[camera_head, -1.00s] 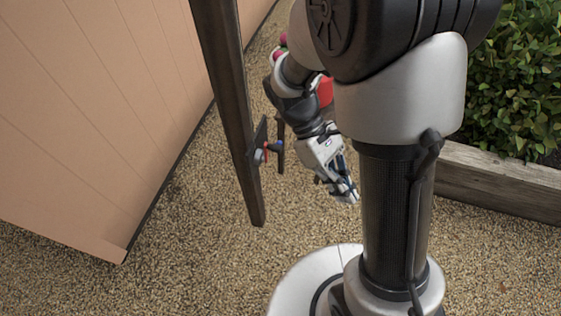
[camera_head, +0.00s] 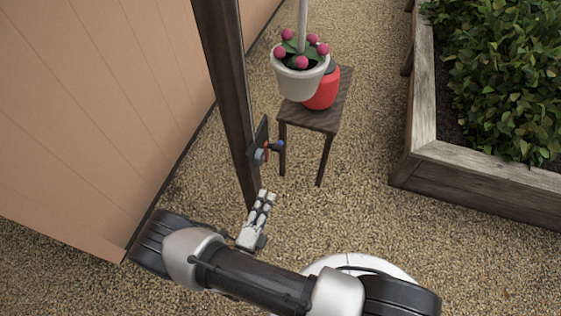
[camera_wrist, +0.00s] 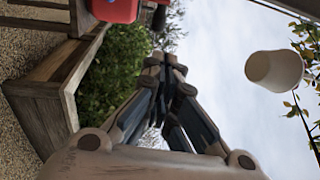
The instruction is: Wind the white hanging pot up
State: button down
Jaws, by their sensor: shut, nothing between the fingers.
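The white hanging pot (camera_head: 299,83) with pink flowers hangs from a pale rod or cord, in front of a red container on a small table. In the wrist view a plain white pot (camera_wrist: 274,70) shows at the right against the sky.
The small dark table (camera_head: 312,116) holds the red container (camera_head: 322,93); the container also shows in the wrist view (camera_wrist: 116,9). A wooden raised bed (camera_head: 480,172) stands right, a tan wall (camera_head: 90,110) left.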

jog(key=w+d+r+n+y+b, duration=0.1)
jog(key=w+d, duration=0.3)
jog(key=w, duration=0.9)
jog(key=shift+b, duration=0.4)
jog(key=shift+a+r, duration=0.2)
jog(key=shift+r, duration=0.05)
